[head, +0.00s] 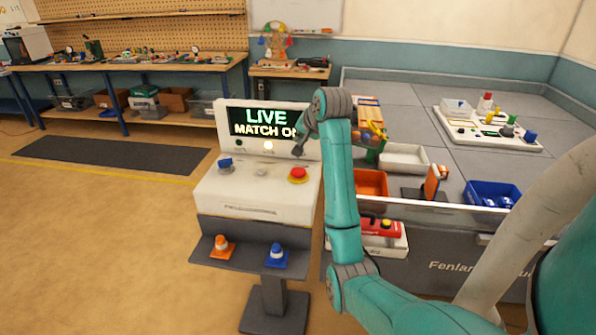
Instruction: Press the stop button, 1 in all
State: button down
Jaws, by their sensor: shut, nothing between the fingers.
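The control console (225,195) stands on a dark pedestal left of my arm. Its red button (298,174), in a yellow ring, sits on the right of the sloped top. A blue knob or button (225,164) is at the left, and a small pale button (261,171) is between them. The screen (262,122) reads "LIVE MATCH ON", its end hidden by my arm. My gripper (297,153) is shut and empty, pointing down above the red button with a visible gap. Its fingertips are small and dark in this view.
Open floor lies left of the console.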

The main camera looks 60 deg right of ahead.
aim_at(297, 169)
jog(key=shift+f, duration=4.35)
jog(key=shift+f, duration=0.1)
jog(key=shift+f, duration=0.3)
jog(key=shift+f, duration=0.65)
jog(key=shift+r, duration=1.05)
jog(key=shift+r, duration=2.5)
